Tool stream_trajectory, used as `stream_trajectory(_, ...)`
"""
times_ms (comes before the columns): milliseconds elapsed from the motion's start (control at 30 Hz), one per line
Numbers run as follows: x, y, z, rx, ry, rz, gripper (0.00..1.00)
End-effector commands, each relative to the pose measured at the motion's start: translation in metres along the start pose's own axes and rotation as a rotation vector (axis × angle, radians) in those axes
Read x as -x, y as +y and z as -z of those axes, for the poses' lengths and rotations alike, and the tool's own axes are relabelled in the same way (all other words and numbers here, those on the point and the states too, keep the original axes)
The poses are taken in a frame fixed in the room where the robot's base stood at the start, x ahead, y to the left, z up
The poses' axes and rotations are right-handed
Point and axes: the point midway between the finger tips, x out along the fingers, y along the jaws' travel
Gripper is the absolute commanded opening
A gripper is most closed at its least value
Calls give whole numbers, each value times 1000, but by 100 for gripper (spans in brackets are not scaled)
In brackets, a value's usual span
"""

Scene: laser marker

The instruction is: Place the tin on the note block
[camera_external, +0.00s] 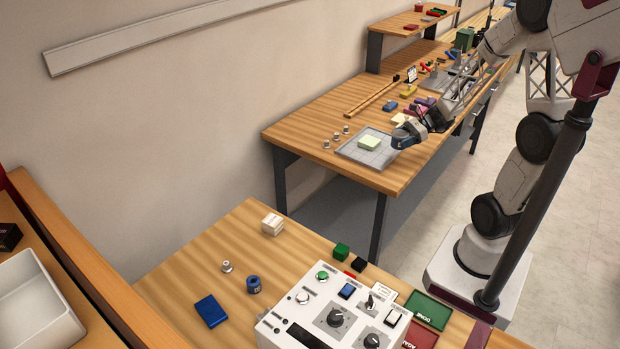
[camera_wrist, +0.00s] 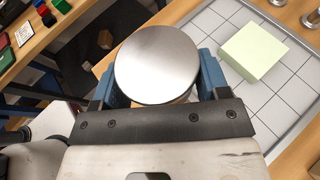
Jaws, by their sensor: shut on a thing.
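The tin (camera_wrist: 157,62) has a round, flat silver top and sits between my blue fingers in the wrist view. My gripper (camera_wrist: 158,84) is shut on it. In the external view my gripper (camera_external: 408,134) is over the right edge of the grey gridded plate, and the tin is too small there to make out clearly. The note block (camera_external: 369,143) is a pale green square block lying on the plate, left of my gripper. In the wrist view the note block (camera_wrist: 253,52) is to the right of the tin and apart from it. The tin's underside is hidden.
The gridded plate (camera_external: 352,151) has bare room around the note block. Several small metal pieces (camera_external: 337,136) stand left of it. A pale yellow block (camera_external: 400,119) and other coloured items lie behind my gripper. A white control box (camera_external: 290,338) stands on the nearer table.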

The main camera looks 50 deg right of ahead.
Motion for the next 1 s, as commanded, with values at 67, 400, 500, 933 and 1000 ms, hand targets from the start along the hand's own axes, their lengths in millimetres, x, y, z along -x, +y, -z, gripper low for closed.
stream_trajectory(67,-3,-7,0,0,0,-1,41)
stream_trajectory(400,-21,-51,-3,1,0,-2,41)
stream_trajectory(500,-26,-64,-4,1,0,-1,41)
stream_trajectory(933,-50,-122,-7,0,0,0,41)
stream_trajectory(1000,-53,-130,-8,1,0,0,41)
